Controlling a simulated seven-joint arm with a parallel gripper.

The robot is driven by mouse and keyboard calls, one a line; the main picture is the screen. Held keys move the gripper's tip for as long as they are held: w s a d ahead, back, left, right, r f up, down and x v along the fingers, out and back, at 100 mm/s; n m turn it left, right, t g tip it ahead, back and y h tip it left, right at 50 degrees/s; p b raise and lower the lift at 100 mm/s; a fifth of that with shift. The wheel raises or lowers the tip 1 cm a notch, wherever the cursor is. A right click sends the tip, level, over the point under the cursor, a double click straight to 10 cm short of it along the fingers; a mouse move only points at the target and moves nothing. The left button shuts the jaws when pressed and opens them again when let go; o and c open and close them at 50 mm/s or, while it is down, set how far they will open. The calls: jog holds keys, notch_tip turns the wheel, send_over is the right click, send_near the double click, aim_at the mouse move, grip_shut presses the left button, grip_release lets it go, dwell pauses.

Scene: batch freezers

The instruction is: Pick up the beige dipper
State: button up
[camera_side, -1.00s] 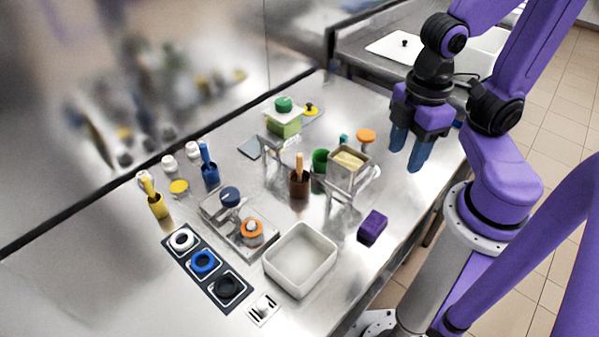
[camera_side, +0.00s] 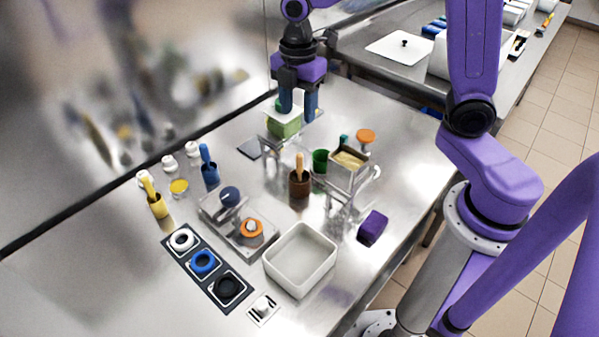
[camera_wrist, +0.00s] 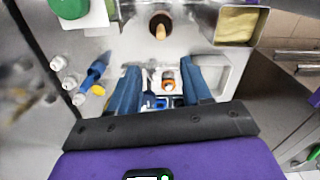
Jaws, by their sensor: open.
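The beige dipper (camera_side: 299,165) stands nearly upright in a dark brown cup (camera_side: 299,189) near the middle of the steel counter. Only its handle shows; its lower part is hidden in the cup. The wrist view shows the dipper (camera_wrist: 160,32) and the brown cup (camera_wrist: 166,17) from above at the top. My gripper (camera_side: 298,101) has blue fingers, is open and empty, and points down.
A metal pan with yellow contents (camera_side: 350,161) stands right of the cup, with a green cup (camera_side: 320,158) between. A scale (camera_side: 240,225) and white bin (camera_side: 301,261) are in front.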

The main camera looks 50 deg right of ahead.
aim_at(300, 171)
notch_tip(300, 171, down, 17)
jog(key=shift+d+f, duration=0.1)
jog(key=shift+f, duration=0.05)
dwell(0.7)
grip_shut()
